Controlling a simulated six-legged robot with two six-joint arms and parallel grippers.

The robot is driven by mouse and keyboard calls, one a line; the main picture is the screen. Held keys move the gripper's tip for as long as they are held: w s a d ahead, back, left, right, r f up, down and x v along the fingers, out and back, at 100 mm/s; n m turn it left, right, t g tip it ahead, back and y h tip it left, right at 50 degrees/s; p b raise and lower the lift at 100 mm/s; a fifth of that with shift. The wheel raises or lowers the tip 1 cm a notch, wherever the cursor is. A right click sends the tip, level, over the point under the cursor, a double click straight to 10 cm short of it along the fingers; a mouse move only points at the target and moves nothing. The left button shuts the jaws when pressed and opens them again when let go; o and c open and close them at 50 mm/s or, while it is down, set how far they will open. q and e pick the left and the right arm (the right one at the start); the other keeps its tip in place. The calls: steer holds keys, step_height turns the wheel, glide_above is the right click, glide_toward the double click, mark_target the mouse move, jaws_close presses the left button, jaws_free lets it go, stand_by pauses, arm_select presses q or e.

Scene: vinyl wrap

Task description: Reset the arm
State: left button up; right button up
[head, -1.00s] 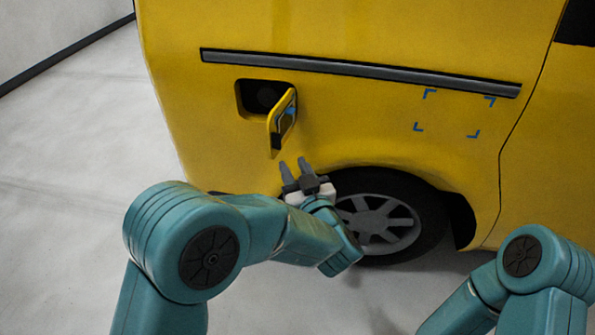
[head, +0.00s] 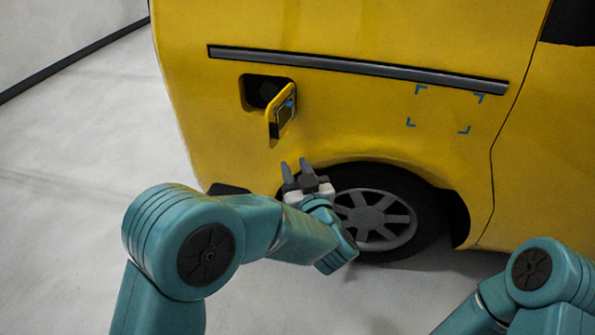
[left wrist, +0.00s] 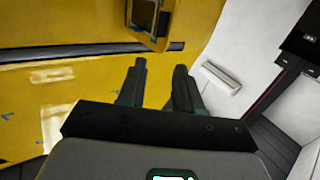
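My left gripper (head: 295,171) is in front of the yellow van's side (head: 340,115), just below the open fuel flap (head: 283,112). Its two fingers are apart with nothing between them, which the left wrist view also shows at the gripper (left wrist: 160,82). The left arm (head: 250,235) is bent, with the elbow at the lower left. The flap stands out from a dark recess (head: 262,92). Only part of my right arm (head: 540,285) shows at the lower right; its gripper is out of view.
A grey trim strip (head: 350,69) runs along the van above the flap. Blue corner marks (head: 411,122) outline a patch to the right. The rear wheel (head: 375,220) is close to the right of my left gripper. Pale floor (head: 85,180) lies open at left.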

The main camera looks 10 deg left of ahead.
arm_select(q)
steer(key=shift+w+a+f, duration=0.1)
steer(key=shift+w+a, duration=0.05)
steer(key=a+f+n+g+y+p, duration=0.15)
steer(key=a+p, duration=0.25)
steer(key=a, duration=0.5)
steer(key=s+a+f+m+g+h+p, duration=0.4)
steer(key=a+f, duration=0.3)
steer(key=f, duration=0.4)
steer(key=s+d+f+g+h+p, duration=0.2)
steer(key=s+d+f+g+h, duration=0.25)
steer(key=s+f, duration=0.55)
steer(key=s+d+f+g+h, duration=0.1)
steer(key=s+d+g+h, duration=0.1)
steer(key=s, duration=0.6)
steer(key=s+d+f+g+h, duration=0.1)
steer(key=s+d+g+h, duration=0.1)
steer(key=s+d, duration=0.4)
steer(key=s+g, duration=0.1)
steer(key=s, duration=0.2)
steer(key=shift+s+m+g+h, duration=0.3)
steer(key=shift+m+g+h, duration=0.05)
steer(key=shift+g+h, duration=0.05)
